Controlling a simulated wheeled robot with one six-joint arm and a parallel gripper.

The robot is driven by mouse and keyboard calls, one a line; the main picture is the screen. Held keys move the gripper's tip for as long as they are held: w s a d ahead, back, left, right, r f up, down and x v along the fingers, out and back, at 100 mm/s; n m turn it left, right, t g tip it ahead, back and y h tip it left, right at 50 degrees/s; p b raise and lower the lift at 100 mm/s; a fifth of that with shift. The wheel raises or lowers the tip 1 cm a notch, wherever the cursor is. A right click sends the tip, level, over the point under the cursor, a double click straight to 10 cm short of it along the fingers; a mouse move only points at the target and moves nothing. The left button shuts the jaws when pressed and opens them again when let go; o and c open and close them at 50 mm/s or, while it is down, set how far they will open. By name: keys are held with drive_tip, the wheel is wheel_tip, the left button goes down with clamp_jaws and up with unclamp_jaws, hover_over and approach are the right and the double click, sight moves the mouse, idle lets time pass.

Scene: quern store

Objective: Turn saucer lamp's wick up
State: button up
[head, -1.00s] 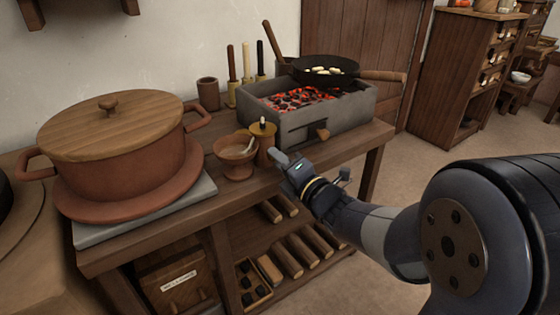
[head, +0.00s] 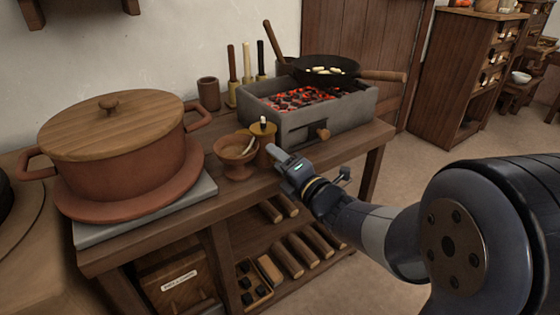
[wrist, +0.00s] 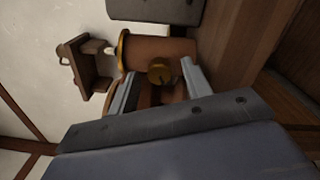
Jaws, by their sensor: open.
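The saucer lamp (head: 263,130) is a small clay cylinder with a brass top and a pale wick, standing on the bench between the bowl and the brazier. In the wrist view its clay body (wrist: 165,49) lies sideways, brass rim to the left. My gripper (head: 272,151) is beside the lamp's front right. In the wrist view my gripper (wrist: 158,84) is open, with one finger on each side of the knob. I cannot tell whether either finger touches it.
A footed clay bowl (head: 236,168) with a spoon stands close left of the lamp. A grey brazier (head: 300,125) with glowing coals and a pan (head: 325,75) is behind right. A big lidded pot (head: 115,160) fills the bench's left. Firewood lies on the shelf below.

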drive_tip(key=p+v, duration=0.2)
drive_tip(key=v, duration=0.8)
drive_tip(key=shift+s+d, duration=0.2)
drive_tip(key=shift+s, duration=0.15)
drive_tip(key=b+x, duration=0.2)
drive_tip(key=x, duration=0.9)
drive_tip(key=shift+d, duration=0.1)
drive_tip(key=shift+s+d, duration=0.1)
drive_tip(key=shift+s, duration=0.05)
